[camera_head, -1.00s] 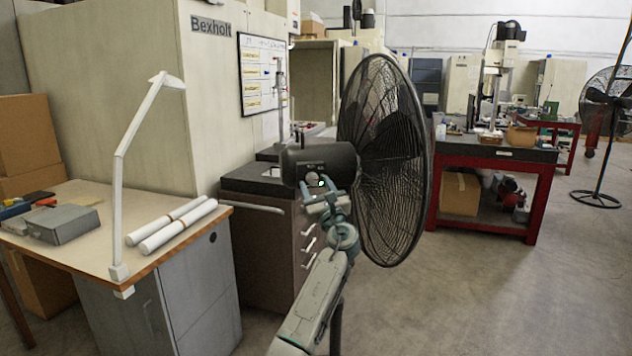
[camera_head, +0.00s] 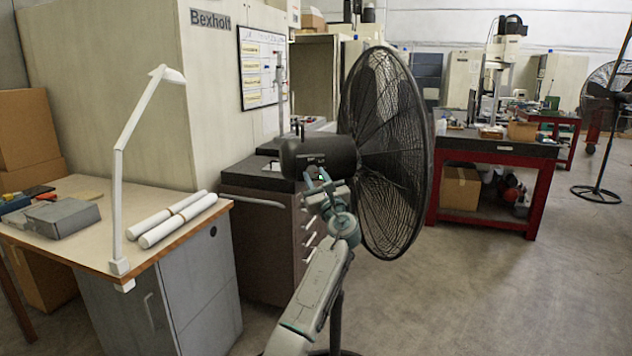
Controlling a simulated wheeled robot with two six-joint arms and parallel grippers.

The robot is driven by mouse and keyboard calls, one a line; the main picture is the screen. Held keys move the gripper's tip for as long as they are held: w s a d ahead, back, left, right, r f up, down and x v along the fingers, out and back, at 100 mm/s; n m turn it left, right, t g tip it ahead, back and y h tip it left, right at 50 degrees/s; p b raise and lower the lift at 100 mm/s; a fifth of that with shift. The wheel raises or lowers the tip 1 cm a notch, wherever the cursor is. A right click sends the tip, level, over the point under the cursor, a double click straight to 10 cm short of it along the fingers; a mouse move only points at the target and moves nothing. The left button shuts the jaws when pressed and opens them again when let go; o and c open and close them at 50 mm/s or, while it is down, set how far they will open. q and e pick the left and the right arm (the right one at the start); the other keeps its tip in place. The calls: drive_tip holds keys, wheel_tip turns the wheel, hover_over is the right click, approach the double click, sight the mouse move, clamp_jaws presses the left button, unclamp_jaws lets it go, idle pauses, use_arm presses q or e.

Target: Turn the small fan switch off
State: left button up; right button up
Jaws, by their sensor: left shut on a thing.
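A large black pedestal fan stands in the middle of the head view, its wire cage (camera_head: 392,150) facing right. Its dark cylindrical motor housing (camera_head: 322,150) points left. My left gripper (camera_head: 318,178) is at the underside of the housing, its fingers raised and shut on what seems to be the small fan switch. The switch itself is too small and too covered by the fingers to make out its position. My left arm rises from the bottom, in front of the fan's pole. My right gripper is not in view.
A desk with a white lamp (camera_head: 120,170) and white rolls (camera_head: 175,222) stands at the left. A drawer cabinet (camera_head: 262,245) is behind the fan. A red workbench (camera_head: 500,160) and another fan (camera_head: 598,110) stand at the right. The right floor is clear.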

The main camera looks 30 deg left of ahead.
use_arm(q)
drive_tip(key=n+g+b, duration=0.1)
drive_tip(key=n, duration=0.1)
drive_tip(key=n+g+b, duration=0.1)
drive_tip(key=n+b, duration=0.1)
drive_tip(key=shift+w+d+f+y, duration=0.1)
drive_tip(key=shift+f+y, duration=0.1)
drive_tip(key=shift+y, duration=0.1)
drive_tip(key=n+g+b, duration=0.2)
drive_tip(key=n, duration=0.1)
drive_tip(key=shift+d+r+n+b, duration=0.1)
drive_tip(key=shift+r+n+b, duration=0.05)
drive_tip(key=shift+n+b, duration=0.2)
drive_tip(key=shift+r+n+g+b, duration=0.1)
drive_tip(key=shift+n+g+b, duration=0.4)
drive_tip(key=shift+n, duration=0.55)
drive_tip(key=n, duration=0.1)
drive_tip(key=n+g+h, duration=0.1)
drive_tip(key=n, duration=0.1)
drive_tip(key=n+b, duration=0.1)
drive_tip(key=shift+w+r+n+g, duration=0.1)
drive_tip(key=shift+r+n+g, duration=0.2)
drive_tip(key=shift+n, duration=0.1)
drive_tip(key=n+h, duration=0.1)
drive_tip(key=n, duration=0.2)
drive_tip(key=shift+r+h, duration=0.2)
drive_tip(key=shift+h, duration=0.2)
drive_tip(key=shift+n+h, duration=0.3)
drive_tip(key=shift+n, duration=0.5)
